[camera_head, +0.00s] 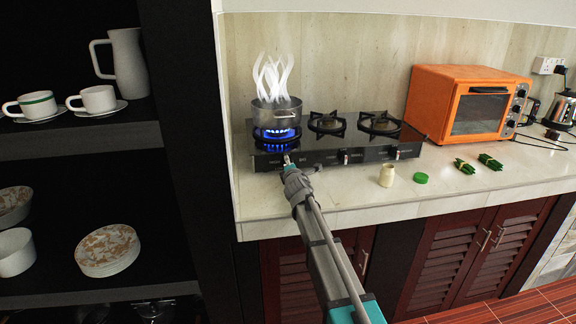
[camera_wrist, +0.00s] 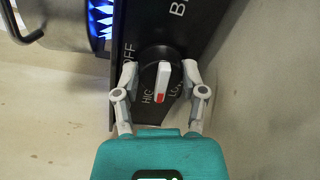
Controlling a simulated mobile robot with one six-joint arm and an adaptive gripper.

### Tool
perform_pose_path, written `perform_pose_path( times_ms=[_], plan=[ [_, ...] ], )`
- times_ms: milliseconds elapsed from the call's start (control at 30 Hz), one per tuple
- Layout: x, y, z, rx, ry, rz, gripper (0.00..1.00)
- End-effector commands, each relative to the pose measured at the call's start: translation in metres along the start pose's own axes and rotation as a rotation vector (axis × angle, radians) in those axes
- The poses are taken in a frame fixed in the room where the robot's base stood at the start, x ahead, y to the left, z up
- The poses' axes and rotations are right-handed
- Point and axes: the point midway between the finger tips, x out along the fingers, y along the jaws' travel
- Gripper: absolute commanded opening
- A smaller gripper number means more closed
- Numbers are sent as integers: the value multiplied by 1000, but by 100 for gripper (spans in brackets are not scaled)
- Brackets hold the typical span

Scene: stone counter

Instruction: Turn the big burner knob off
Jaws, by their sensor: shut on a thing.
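The burner knob (camera_wrist: 163,75) is black and round with a white bar whose red end points toward the bottom of the wrist view, between the HIGH and LOW marks. The OFF mark is at its upper left. My gripper (camera_wrist: 159,73) has one finger on each side of the knob and is shut on it. In the head view my gripper (camera_head: 288,163) is at the front left of the stove (camera_head: 330,154) and hides the knob. A blue flame (camera_head: 277,134) burns on the left burner, under a steaming metal pot (camera_head: 277,116).
Two unlit burners (camera_head: 327,123) are to the right. A dark shelf with dishes is at left.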

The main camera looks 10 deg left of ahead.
Motion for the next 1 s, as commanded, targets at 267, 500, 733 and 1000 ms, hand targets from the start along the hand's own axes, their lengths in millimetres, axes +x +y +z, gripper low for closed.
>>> perform_pose_path(
  times_ms=[267, 500, 733, 1000],
  plan=[
    [2, 0, 0, 245, 16, 0, 7],
    [2, 0, 0, 435, 28, -1, 7],
    [2, 0, 0, 600, 37, -2, 7],
    [2, 0, 0, 734, 45, -4, 7]
  ],
)
